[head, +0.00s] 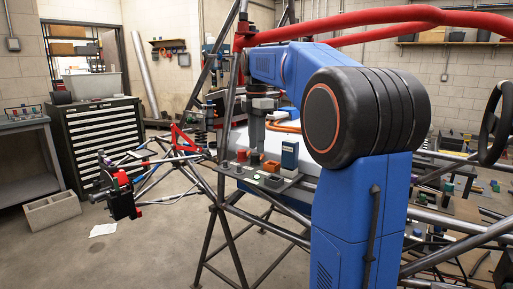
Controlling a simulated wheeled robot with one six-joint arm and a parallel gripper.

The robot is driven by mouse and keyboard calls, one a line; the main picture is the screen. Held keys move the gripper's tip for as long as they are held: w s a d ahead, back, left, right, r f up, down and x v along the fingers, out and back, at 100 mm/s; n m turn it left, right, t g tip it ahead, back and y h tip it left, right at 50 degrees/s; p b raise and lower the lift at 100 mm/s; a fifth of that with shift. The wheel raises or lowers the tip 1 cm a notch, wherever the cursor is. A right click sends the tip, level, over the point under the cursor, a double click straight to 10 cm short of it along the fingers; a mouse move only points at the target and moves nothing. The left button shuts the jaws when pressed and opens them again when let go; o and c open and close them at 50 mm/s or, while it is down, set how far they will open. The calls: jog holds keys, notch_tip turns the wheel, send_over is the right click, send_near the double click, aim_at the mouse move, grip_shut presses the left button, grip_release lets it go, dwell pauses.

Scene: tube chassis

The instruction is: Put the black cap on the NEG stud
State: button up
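A small dark piece (254,160), which may be the black cap, is right below the fingertips. I cannot tell whether they touch or hold it. A red cap-like piece (241,156) is just left of it. The NEG stud cannot be told apart, and no lettering is readable at this size.
Chassis tubes surround the panel. A tool chest (100,140) and open floor lie to the left.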

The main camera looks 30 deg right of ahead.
notch_tip(320, 180, up, 7)
jog(key=shift+f, duration=0.2)
dwell(0.6)
jog(key=shift+a, duration=0.1)
dwell(0.5)
